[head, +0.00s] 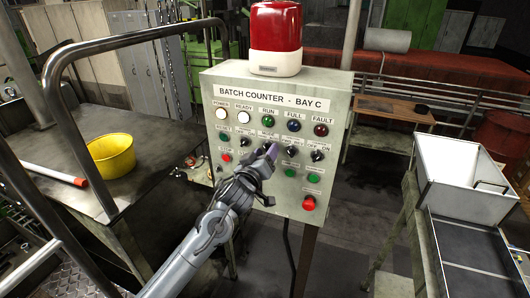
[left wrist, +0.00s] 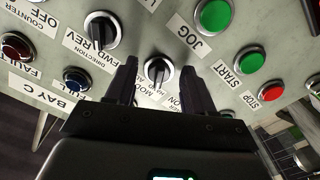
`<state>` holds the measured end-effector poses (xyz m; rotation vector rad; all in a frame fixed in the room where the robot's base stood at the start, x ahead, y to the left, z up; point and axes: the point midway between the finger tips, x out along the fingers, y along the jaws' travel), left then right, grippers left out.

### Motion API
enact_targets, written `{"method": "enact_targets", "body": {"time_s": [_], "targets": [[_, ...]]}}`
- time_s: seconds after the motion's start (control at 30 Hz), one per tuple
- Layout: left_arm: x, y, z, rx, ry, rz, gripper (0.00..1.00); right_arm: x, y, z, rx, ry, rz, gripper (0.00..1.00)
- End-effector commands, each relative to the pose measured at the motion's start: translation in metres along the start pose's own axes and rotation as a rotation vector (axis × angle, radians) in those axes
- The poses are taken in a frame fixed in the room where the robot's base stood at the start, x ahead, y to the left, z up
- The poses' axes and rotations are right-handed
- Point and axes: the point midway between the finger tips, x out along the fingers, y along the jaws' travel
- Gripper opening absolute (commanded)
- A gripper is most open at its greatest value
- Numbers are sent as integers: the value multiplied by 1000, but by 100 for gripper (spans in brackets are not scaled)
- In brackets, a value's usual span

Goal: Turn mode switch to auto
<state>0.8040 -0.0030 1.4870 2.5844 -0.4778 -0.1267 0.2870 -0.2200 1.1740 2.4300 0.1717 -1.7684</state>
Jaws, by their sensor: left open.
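The mode switch (left wrist: 158,72) is a black rotary knob with a silver ring and a white mark, next to a partly hidden label with "MODE" and "HAND". In the left wrist view it sits between the two dark fingers of my open left gripper (left wrist: 157,84); no finger clearly touches it. In the head view my left gripper (head: 266,156) is at the grey control panel (head: 327,88) and covers part of the switch row, so the mode knob is largely hidden there. My right gripper is not in view.
The direction switch (left wrist: 102,30) is beside one finger. The green jog button (left wrist: 214,16), green start button (left wrist: 249,61) and red stop button (left wrist: 271,91) are close by. A red beacon (head: 275,28) tops the panel. A railing (head: 85,150) stands left.

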Motion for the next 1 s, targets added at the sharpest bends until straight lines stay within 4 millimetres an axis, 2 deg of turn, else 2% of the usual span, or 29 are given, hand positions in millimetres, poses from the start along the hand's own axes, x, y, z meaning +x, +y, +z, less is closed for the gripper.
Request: {"method": "enact_targets", "body": {"time_s": [0.33,0.67,0.7,1.0], "targets": [[2,0,0,0,0,0,53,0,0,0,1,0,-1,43],[1,0,0,0,0,0,2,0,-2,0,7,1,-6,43],[1,0,0,0,0,0,0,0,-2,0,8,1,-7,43],[1,-1,1,39,0,1,0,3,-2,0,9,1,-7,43]]}}
